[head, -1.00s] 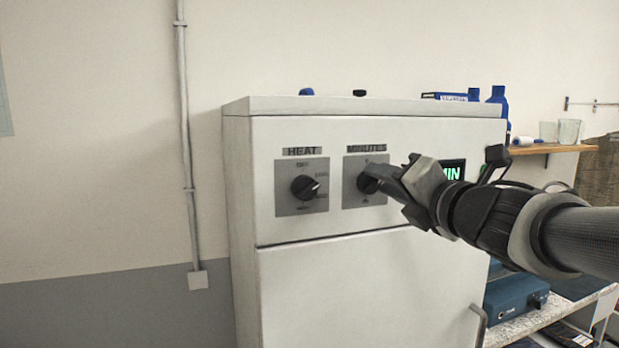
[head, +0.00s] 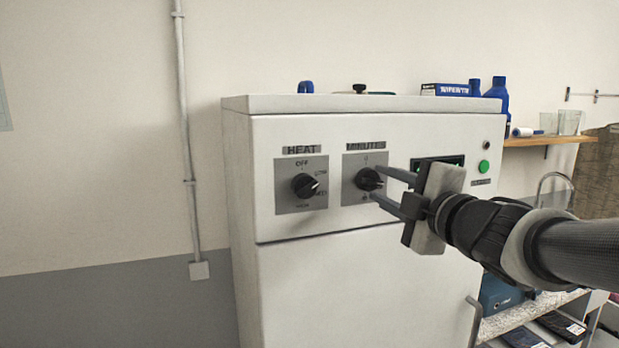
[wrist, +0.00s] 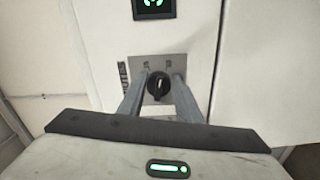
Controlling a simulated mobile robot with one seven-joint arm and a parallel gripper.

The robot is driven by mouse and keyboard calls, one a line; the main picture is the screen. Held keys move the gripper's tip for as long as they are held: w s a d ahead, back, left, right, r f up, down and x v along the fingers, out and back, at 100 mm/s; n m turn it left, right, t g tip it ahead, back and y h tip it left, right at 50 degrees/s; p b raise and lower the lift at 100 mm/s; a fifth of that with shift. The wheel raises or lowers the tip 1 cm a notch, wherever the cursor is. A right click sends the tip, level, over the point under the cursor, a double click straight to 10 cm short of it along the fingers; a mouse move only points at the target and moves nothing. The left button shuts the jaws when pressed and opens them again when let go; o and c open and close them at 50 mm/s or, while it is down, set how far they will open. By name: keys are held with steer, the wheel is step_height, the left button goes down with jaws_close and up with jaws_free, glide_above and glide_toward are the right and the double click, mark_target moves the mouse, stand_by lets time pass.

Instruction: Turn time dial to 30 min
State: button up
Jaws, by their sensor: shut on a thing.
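The time dial (head: 368,179) is a round black knob on a grey plate under the label MINUTES, on the white cabinet front. My gripper (head: 378,183) reaches in from the right and is shut on this dial, one finger above and one below in the head view. In the wrist view the dial (wrist: 158,87) sits between the two fingers of my gripper (wrist: 157,93). Its pointer seems to face right in the head view; the exact setting is too small to read. The display (wrist: 153,8) shows green characters, cut off by the frame edge.
The HEAT dial (head: 305,186) is to the left on its own grey plate. A green button (head: 484,167) is at the right of the panel. Blue bottles (head: 495,93) and a blue box (head: 444,90) show behind the cabinet top. A door handle (head: 474,315) is lower right.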

steer(key=shift+f+m+p, duration=0.2)
steer(key=shift+m+p, duration=0.2)
steer(key=shift+m, duration=1.2)
steer(key=o, duration=1)
steer(key=shift+o, duration=0.2)
steer(key=p+v, duration=0.1)
steer(key=v, duration=1.6)
steer(key=shift+s, duration=0.25)
